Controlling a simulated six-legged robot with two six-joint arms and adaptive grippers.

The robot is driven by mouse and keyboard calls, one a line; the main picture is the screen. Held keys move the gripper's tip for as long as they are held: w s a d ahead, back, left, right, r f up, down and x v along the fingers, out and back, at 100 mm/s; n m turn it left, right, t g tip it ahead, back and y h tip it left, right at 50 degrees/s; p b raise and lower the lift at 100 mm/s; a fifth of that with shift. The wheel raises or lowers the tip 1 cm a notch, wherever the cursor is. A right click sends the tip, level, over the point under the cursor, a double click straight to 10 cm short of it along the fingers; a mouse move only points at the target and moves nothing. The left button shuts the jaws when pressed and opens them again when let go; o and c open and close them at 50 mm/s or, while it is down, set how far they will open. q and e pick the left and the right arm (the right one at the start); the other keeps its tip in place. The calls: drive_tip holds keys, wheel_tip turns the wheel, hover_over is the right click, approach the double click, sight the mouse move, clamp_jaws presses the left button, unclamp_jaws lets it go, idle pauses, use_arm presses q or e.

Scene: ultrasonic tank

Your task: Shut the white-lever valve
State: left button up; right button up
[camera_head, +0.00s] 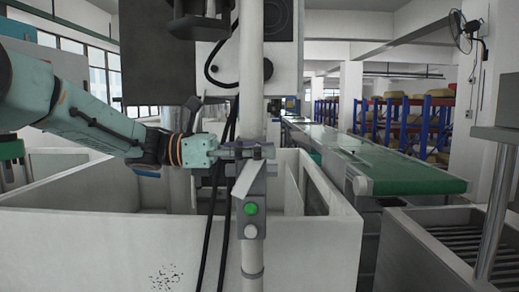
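My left arm comes in from the left, and its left gripper (262,151) reaches to the upright white pole near the middle. Its grey fingers lie across the pole, just above a grey control box (252,208) with a green and a white button. They are too small and overlapped to tell whether they are open or shut, or touch anything. A pale slanted piece (245,179) sits at the box's top, just below the fingers; I cannot tell whether it is the white lever. No valve body is clearly visible. My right gripper is out of view.
Black cables (214,225) hang left of the pole. A green conveyor (400,174) runs back on the right. A grey basin (420,255) with a slatted inside stands at front right.

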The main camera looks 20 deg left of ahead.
use_arm(q)
drive_tip(key=shift+s, duration=0.15)
drive_tip(key=shift+w+f, duration=0.1)
drive_tip(key=shift+w, duration=0.2)
drive_tip(key=c, duration=0.4)
drive_tip(key=shift+s, duration=0.2)
clamp_jaws()
drive_tip(key=shift+w, duration=0.1)
